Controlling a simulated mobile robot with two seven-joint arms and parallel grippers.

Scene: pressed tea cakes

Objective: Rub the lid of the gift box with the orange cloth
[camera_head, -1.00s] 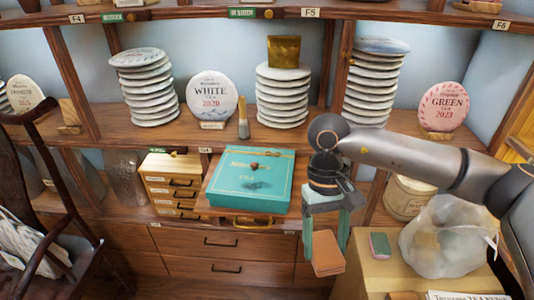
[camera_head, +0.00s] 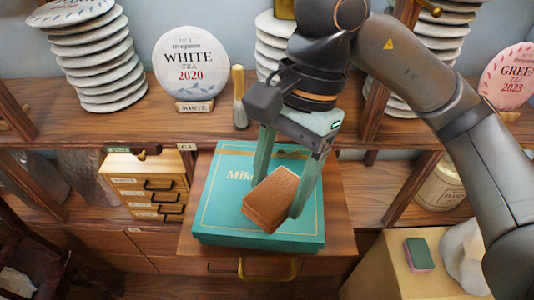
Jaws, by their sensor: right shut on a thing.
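The gift box (camera_head: 222,205) is a flat teal box with a thin gold border and gold lettering on its lid. It sits on a pulled-out wooden board or drawer below the shelf. The cloth is over the lid's front middle. I cannot tell whether it touches the lid. The gripper and cloth hide the lid's middle, including the dark smudge seen there earlier. My left gripper is not in view.
Stacked tea cakes (camera_head: 95,60), a white tea cake (camera_head: 190,65) and a small brush (camera_head: 239,97) stand on the shelf behind. A small drawer cabinet (camera_head: 140,182) is left of the box. A green-and-pink sponge (camera_head: 418,254) lies on a stand at right.

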